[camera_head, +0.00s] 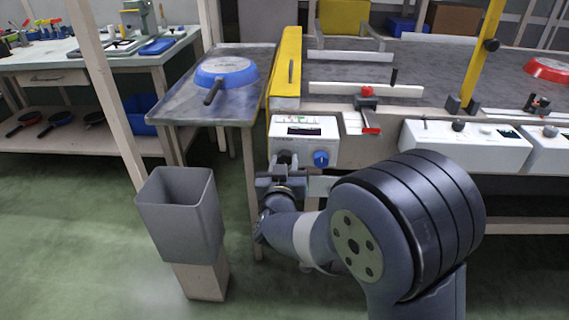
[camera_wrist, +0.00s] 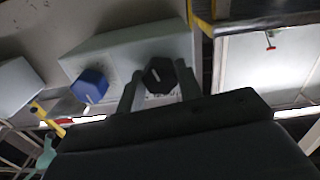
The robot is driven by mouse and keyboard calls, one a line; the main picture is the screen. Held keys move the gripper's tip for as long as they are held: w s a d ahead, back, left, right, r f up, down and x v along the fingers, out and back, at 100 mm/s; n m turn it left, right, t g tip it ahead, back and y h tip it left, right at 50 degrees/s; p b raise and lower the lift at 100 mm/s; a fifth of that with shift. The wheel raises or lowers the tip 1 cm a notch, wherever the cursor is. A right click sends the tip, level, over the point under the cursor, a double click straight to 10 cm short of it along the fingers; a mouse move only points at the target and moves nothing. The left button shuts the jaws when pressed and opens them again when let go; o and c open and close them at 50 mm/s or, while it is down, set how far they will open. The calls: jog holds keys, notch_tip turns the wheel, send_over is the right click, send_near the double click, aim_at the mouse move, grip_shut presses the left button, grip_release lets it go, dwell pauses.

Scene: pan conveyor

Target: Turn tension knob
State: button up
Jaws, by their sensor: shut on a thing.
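A white control box (camera_head: 304,130) is fixed to the front of the conveyor. It carries a blue knob (camera_head: 321,158) and, to its left, a black knob partly hidden by my gripper (camera_head: 283,167). In the wrist view my gripper (camera_wrist: 160,88) is shut on the black knob (camera_wrist: 158,75), with one finger on each side of it. A pale mark line shows on that knob's face. The blue knob (camera_wrist: 90,86) is beside it on the left, clear of the fingers. I cannot read the box's labels.
A blue pan (camera_head: 226,73) lies upside down on the metal side table (camera_head: 180,104). A red-handled clamp (camera_head: 368,108) and more white control boxes (camera_head: 465,146) line the conveyor's front to the right.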

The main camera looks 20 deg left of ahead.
jog(key=shift+m+b, duration=1.8)
jog(key=shift+m, duration=1)
jog(key=o, duration=1)
jog(key=shift+s, duration=0.1)
